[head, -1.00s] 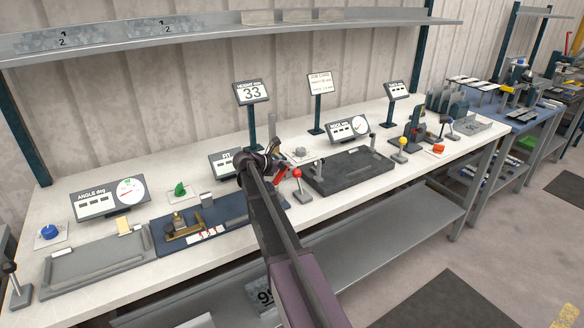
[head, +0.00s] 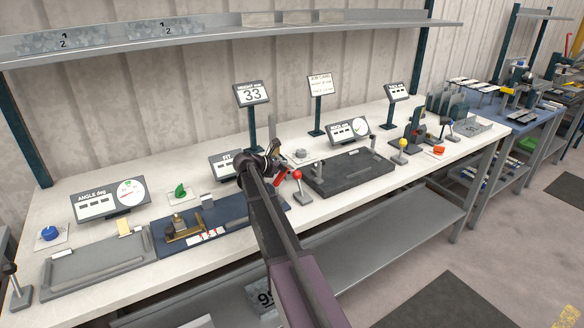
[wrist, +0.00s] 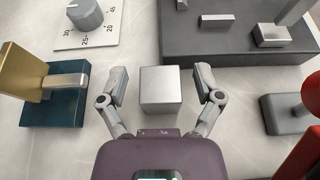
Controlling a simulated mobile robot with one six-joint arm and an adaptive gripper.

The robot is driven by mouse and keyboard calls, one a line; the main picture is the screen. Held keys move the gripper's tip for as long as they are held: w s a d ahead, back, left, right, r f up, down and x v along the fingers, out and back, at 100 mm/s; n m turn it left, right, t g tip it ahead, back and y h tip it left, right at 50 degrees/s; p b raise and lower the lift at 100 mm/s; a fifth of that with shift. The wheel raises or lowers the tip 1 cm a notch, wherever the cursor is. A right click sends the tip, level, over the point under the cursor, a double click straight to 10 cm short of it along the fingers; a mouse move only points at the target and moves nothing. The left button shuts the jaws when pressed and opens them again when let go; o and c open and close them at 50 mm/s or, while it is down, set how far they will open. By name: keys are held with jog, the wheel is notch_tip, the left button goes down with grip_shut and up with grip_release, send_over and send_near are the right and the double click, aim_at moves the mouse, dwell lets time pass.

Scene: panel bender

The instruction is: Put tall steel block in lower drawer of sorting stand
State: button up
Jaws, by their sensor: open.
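A steel block (wrist: 161,91) with a plain, nearly square top stands on the pale bench top in the wrist view. I look down on it, so its height is hard to judge. My gripper (wrist: 161,82) is open, with one finger on each side of the block and a visible gap on both sides. In the head view my gripper (head: 273,160) is over the middle of the bench, and my arm hides the block. I cannot make out a lower drawer of a sorting stand in either view.
In the wrist view, a dial plate (wrist: 87,20) and a teal block with a brass-coloured part (wrist: 58,108) are left. A dark fixture (wrist: 232,42) is ahead, a grey base with a red part (wrist: 287,113) right. A black plate (head: 345,172) shows in the head view.

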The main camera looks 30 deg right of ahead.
jog(key=p+v, duration=0.4)
jog(key=v, duration=0.8)
dwell(0.4)
